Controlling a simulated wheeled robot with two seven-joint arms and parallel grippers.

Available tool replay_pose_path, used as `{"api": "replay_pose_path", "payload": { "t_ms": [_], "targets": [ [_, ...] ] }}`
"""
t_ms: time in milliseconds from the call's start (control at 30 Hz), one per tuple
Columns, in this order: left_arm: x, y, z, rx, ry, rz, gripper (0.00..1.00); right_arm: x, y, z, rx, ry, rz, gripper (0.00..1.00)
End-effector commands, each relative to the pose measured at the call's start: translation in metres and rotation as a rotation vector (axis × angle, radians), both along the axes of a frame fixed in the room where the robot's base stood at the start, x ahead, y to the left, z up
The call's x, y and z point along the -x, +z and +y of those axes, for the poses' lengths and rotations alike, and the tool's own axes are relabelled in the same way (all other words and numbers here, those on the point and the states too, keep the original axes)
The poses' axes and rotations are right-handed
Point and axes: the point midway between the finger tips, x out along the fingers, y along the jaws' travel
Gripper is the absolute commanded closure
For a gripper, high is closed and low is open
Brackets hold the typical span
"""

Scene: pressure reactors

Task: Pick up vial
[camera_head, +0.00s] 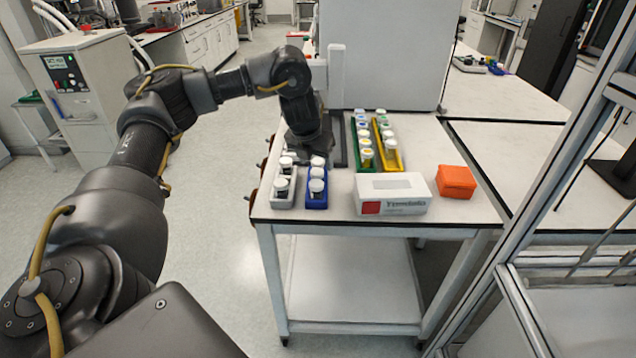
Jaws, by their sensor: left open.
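Capped vials stand in small racks on the white bench (450,195). Vials with white caps stand in a white rack (283,198) and in a blue rack (317,202) at the near left corner. A green rack (366,170) and a yellow rack (393,168) behind them hold several vials with coloured labels or caps, such as a front vial (367,158). My left gripper (314,148) is open, low over the bench just behind the white and blue racks and left of the green rack. Its fingertips are partly hidden. My right gripper is out of view.
A white box (391,194) with a red label and an orange box (456,181) stand at the front of the bench. A large grey panel or cabinet (386,55) rises at the back. A metal frame (545,190) is at right.

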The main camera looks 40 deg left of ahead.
Motion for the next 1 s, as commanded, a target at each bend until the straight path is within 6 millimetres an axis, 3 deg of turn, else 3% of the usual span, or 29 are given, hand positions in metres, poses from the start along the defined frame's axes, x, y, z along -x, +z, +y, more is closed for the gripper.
{"api": "replay_pose_path", "payload": {
  "t_ms": [267,467,633,933,1000],
  "targets": [
    [-0.004,-0.011,0.001,0.000,0.001,0.000,0.40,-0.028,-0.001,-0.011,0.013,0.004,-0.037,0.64],
    [-0.010,-0.033,0.007,-0.001,0.003,0.004,0.40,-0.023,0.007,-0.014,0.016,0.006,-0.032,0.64],
    [-0.018,-0.053,0.010,0.000,0.002,0.002,0.40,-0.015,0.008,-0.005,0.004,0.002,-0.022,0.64],
    [-0.020,-0.059,0.010,0.000,0.001,0.000,0.40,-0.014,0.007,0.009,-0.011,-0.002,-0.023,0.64],
    [-0.020,-0.059,0.010,0.000,0.001,0.000,0.47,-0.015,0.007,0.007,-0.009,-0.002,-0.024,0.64]
  ]
}}
